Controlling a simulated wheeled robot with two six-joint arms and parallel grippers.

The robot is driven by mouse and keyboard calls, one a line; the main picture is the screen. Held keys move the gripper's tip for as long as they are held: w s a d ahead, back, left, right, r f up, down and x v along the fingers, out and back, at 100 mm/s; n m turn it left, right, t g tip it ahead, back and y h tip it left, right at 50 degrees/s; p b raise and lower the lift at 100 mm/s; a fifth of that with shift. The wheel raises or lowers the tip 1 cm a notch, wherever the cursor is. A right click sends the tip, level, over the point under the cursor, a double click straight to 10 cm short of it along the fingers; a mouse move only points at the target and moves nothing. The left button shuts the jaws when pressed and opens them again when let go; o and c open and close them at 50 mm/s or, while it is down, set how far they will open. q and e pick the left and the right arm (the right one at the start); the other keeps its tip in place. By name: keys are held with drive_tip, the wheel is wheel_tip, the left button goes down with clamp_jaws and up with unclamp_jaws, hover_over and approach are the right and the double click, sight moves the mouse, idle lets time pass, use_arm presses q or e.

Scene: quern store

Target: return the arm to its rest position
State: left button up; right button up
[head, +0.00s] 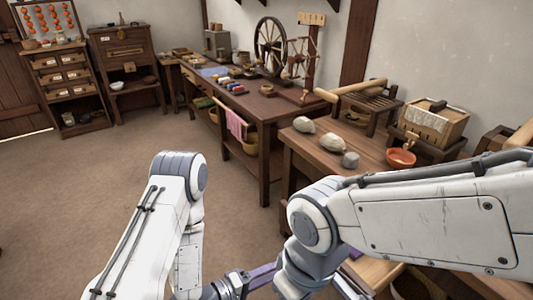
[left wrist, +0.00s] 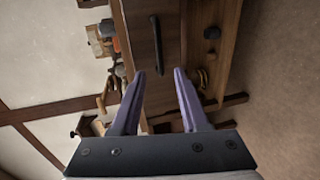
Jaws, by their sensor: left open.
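My left arm comes in at the lower left of the head view, bent at its elbow. A purple finger of my left gripper (head: 262,273) shows low in the middle; the rest is hidden behind my right arm. In the left wrist view, my left gripper's (left wrist: 160,73) two purple fingers stand apart with nothing between them. My right arm crosses the lower right of the head view and bends down out of sight. Its gripper cannot be made out.
A wooden table (head: 300,150) at right bears grey stones (head: 332,142) and an orange bowl (head: 401,158), close behind my right arm. A long table (head: 262,108) with a spinning wheel (head: 269,46) stands farther back. Shelves (head: 72,85) stand back left. The left floor is clear.

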use_arm(q)
wheel_tip(320, 180, up, 6)
drive_tip(key=w+a+m+g+y, duration=0.2)
drive_tip(key=w+m+g+y, duration=0.1)
drive_tip(key=m+y, duration=0.65)
drive_tip(key=s+a+r+m+g+y, duration=0.1)
drive_tip(key=s+a+r+m+g, duration=0.1)
drive_tip(key=s+r, duration=0.55)
drive_tip(key=s+a+r+m+g+y, duration=0.2)
drive_tip(key=s+a+r+g, duration=0.15)
drive_tip(key=s, duration=0.75)
wheel_tip(320, 180, up, 23)
drive_tip(key=s+p, duration=0.1)
drive_tip(key=p, duration=2)
drive_tip(key=shift+d+p, duration=0.25)
drive_tip(key=shift+p, duration=0.1)
drive_tip(key=shift+f+t, duration=0.15)
drive_tip(key=shift+t, duration=0.1)
